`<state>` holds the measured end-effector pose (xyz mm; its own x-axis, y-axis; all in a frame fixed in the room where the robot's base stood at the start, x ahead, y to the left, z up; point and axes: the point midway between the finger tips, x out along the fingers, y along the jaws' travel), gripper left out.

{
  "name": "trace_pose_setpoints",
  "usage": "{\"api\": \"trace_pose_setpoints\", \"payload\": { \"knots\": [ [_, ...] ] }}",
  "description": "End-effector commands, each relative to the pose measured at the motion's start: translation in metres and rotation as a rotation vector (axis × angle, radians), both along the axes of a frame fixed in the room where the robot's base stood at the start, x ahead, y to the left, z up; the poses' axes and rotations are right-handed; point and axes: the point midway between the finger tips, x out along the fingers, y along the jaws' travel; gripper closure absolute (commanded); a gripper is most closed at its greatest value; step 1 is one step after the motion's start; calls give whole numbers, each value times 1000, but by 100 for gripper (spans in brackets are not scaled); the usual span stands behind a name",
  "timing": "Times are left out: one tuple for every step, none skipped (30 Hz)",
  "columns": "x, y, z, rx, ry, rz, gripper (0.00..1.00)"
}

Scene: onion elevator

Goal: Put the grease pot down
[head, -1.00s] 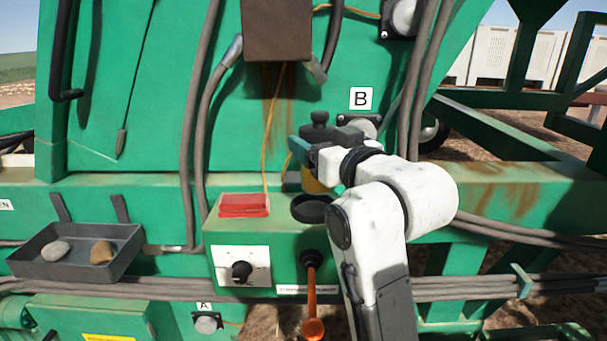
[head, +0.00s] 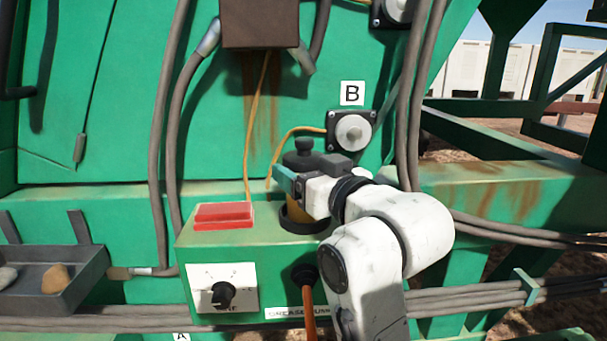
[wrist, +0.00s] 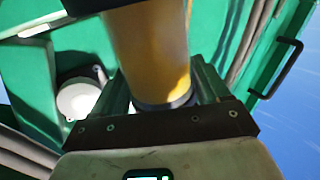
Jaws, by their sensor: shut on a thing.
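The grease pot (head: 303,160) is an upright amber cylinder with a dark knobbed cap. My gripper (head: 288,182) is shut on its side, with a teal finger showing at the left. In the wrist view the amber body (wrist: 150,50) stands between my gripper's two fingers (wrist: 162,88). The black ring-shaped holder (head: 302,222) sits on top of the green control box (head: 250,245). The pot's lower end is at this holder; its base is hidden, and I cannot tell whether it rests on the bottom.
A red block (head: 224,215) lies on the box, left of the holder. The box front has a black knob (head: 223,294) and an orange-handled lever (head: 308,310). A grey tray (head: 60,285) with stones is at left. Socket B (head: 352,132) and cables are behind.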

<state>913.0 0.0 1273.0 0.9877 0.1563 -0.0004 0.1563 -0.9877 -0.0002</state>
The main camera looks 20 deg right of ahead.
Motion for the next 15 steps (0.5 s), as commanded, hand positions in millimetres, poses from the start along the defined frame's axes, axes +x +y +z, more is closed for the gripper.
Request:
{"api": "trace_pose_setpoints", "payload": {
  "knots": [
    [0, 0, 0, 0, -1, 0, 64],
    [0, 0, 0, 0, -1, 0, 64],
    [0, 0, -2, 0, -1, 0, 64],
    [0, 0, -3, 0, -1, 0, 64],
    [0, 0, -2, 0, 0, 0, 22],
    [0, 0, -2, 0, 0, 0, 18],
    [0, 0, -2, 0, 0, 0, 16],
    [0, 0, -2, 0, 0, 0, 13],
    [0, 0, -2, 0, 0, 0, 9],
    [0, 0, -2, 0, 0, 0, 6],
    [0, 0, -2, 0, 0, 0, 3],
    [0, 0, -2, 0, 0, 0, 0],
    [0, 0, -2, 0, 0, 0, 0],
    [0, 0, -2, 0, 0, 0, 0],
    [0, 0, -2, 0, 0, 0, 0]
  ]
}}
